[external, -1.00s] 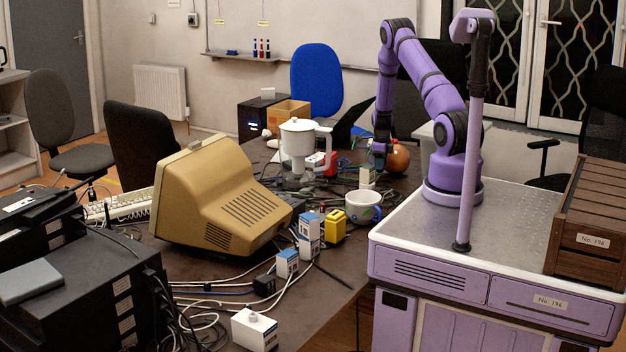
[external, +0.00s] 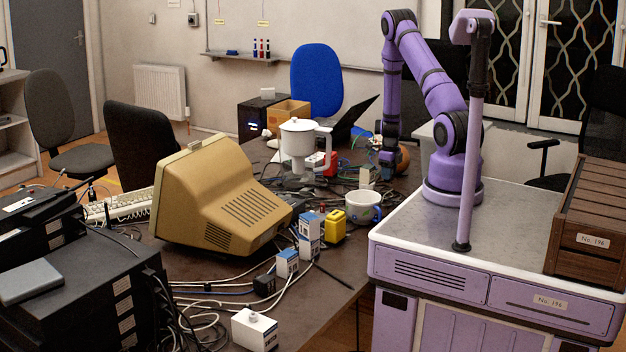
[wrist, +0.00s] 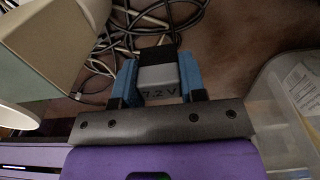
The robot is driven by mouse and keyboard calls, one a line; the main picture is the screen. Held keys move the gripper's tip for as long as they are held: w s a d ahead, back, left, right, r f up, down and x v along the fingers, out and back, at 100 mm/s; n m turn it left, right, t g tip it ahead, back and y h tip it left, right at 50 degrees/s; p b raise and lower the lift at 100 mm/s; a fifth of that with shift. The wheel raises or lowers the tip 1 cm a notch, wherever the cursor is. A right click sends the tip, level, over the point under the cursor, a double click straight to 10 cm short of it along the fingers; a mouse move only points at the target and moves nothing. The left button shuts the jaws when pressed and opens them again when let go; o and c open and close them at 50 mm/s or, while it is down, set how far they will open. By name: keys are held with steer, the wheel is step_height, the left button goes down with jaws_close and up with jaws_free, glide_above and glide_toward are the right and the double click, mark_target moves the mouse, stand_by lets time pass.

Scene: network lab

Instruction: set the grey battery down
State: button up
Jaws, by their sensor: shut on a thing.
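The grey battery (wrist: 160,78), marked 7.2 V with a black end, sits between the blue fingers of my gripper (wrist: 159,73) in the wrist view. The fingers are shut on its two sides. Brown table surface and loose cables show beyond it, and I cannot tell whether it touches the table. In the external view my gripper (external: 386,158) points down low over the far right part of the table (external: 336,277), in front of a round brown thing (external: 403,158). The battery cannot be made out there.
Cables (wrist: 150,20) lie beyond and left of the battery; bare brown tabletop lies to its right. A clear plastic bin (wrist: 290,110) stands at right in the wrist view. In the external view a white mug (external: 361,206), a white jug-like appliance (external: 298,148) and a beige monitor (external: 215,200) stand nearby.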

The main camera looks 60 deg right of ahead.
steer(key=w+d, duration=0.2)
steer(key=w, duration=0.1)
steer(key=w+d, duration=0.2)
steer(key=w, duration=0.1)
steer(key=w+d+f, duration=0.1)
steer(key=w+d, duration=0.1)
steer(key=w, duration=0.1)
steer(key=shift+d, duration=0.15)
steer(key=shift+w+d+f, duration=0.1)
steer(key=shift+w+f, duration=0.05)
steer(key=shift+f, duration=0.75)
steer(key=shift+w+d+f, duration=0.1)
steer(key=shift+w+f, duration=0.05)
steer(key=shift+f, duration=0.75)
steer(key=o, duration=1)
steer(key=shift+f, duration=0.1)
steer(key=shift+c, duration=0.2)
